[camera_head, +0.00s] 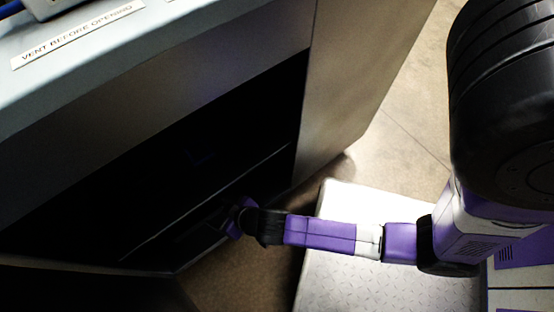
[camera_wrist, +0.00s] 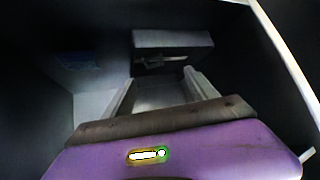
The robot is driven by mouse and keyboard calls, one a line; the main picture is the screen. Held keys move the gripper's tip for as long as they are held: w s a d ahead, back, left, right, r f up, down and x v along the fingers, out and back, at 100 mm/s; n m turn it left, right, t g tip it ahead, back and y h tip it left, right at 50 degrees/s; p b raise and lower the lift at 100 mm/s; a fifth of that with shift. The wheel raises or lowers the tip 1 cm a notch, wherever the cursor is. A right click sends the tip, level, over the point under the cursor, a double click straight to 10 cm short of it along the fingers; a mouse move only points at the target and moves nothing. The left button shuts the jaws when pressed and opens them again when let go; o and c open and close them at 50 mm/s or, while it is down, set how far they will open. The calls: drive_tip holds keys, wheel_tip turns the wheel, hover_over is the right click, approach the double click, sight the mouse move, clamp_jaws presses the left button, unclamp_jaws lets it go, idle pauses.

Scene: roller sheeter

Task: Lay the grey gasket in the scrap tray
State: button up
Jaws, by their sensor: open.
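My gripper (camera_head: 240,216) reaches into the dark opening low in the machine's front, in the head view. In the wrist view my gripper (camera_wrist: 158,90) shows its two pale fingers spread apart, with nothing seen held between them. I cannot make out the grey gasket or the scrap tray for certain in either view. The inside of the opening is very dark in the head view. Beyond the fingertips in the wrist view is a grey block-like shape (camera_wrist: 190,41) with a small bar-like detail on its front; I cannot tell what it is.
The machine's housing (camera_head: 345,75) surrounds the opening, with a pale top ledge (camera_head: 30,95) bearing a "VENT BEFORE OPENING" label (camera_head: 78,35). A dim blue patch (camera_wrist: 78,61) shows at left in the wrist view. Bare floor (camera_head: 405,115) lies right of the machine.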

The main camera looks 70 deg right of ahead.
drive_tip(key=s+a+r+n+t+y, duration=0.1)
drive_tip(key=s+r+n+t, duration=0.15)
drive_tip(key=s+r, duration=0.95)
drive_tip(key=s+r+t, duration=0.1)
drive_tip(key=s+r, duration=0.2)
drive_tip(key=r, duration=0.6)
drive_tip(key=s+d+r+t, duration=0.1)
drive_tip(key=s+r, duration=0.3)
drive_tip(key=r, duration=0.5)
drive_tip(key=shift+d+t, duration=0.2)
drive_tip(key=shift+t, duration=0.55)
drive_tip(key=shift+r, duration=0.1)
